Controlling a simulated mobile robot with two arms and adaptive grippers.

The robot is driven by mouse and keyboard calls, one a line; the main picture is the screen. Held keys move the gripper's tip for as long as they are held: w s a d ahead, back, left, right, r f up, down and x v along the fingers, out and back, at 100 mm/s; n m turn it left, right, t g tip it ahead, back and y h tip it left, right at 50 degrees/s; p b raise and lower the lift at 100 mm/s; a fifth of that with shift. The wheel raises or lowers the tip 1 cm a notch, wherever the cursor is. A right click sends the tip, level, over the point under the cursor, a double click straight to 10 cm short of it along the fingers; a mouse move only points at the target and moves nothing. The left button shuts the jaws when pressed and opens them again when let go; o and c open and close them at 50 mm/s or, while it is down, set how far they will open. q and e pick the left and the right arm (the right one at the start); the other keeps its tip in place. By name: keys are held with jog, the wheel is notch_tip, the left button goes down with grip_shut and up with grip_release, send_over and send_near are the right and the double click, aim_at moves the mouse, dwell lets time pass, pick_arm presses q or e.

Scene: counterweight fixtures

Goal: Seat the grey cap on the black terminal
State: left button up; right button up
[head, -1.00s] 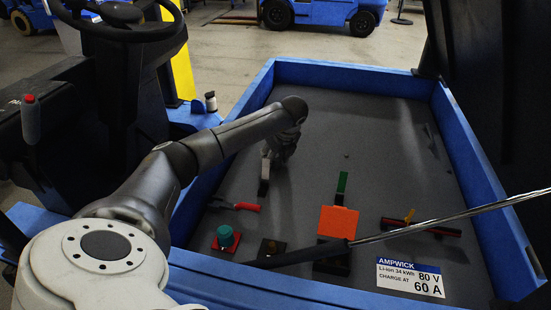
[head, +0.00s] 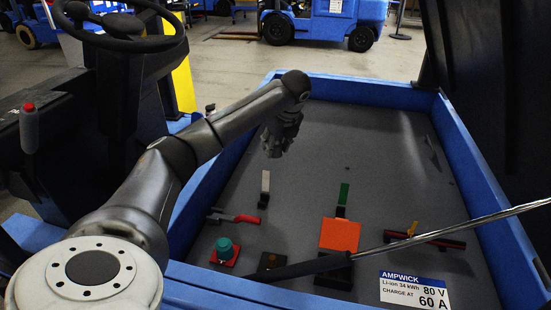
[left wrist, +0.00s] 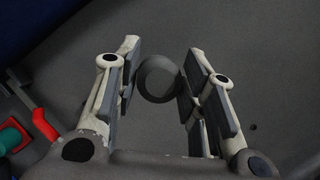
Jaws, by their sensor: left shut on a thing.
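My left gripper (head: 273,150) hangs above the dark floor of the blue-walled bay, beyond the terminals. In the left wrist view, its fingers (left wrist: 160,85) are shut on the round grey cap (left wrist: 157,79), with a pad on each side. In the head view I cannot make the cap out clearly between the fingers. The black terminal (head: 271,262) is a dark square block with a brownish stud, near the front wall and well apart from the gripper. The black rod's handle partly hides its front. My right gripper is not in view.
Left of the black terminal is a red block (head: 222,259) with a teal cap (head: 224,245). Red-handled pliers (head: 243,218), a white upright tab (head: 265,182), an orange box (head: 340,234) and a yellow-tabbed bar (head: 438,242) stand around. A rod (head: 435,230) slants across the front.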

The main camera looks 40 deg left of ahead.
pick_arm(q)
jog(key=shift+r, duration=0.5)
jog(key=shift+r+p, duration=0.55)
jog(key=shift+f, duration=0.1)
jog(key=shift+s+d, duration=0.45)
jog(key=shift+s, duration=0.05)
jog(key=s+d+p, duration=1)
jog(key=s+d, duration=0.9)
jog(key=s, duration=0.3)
jog(key=shift+d, duration=0.15)
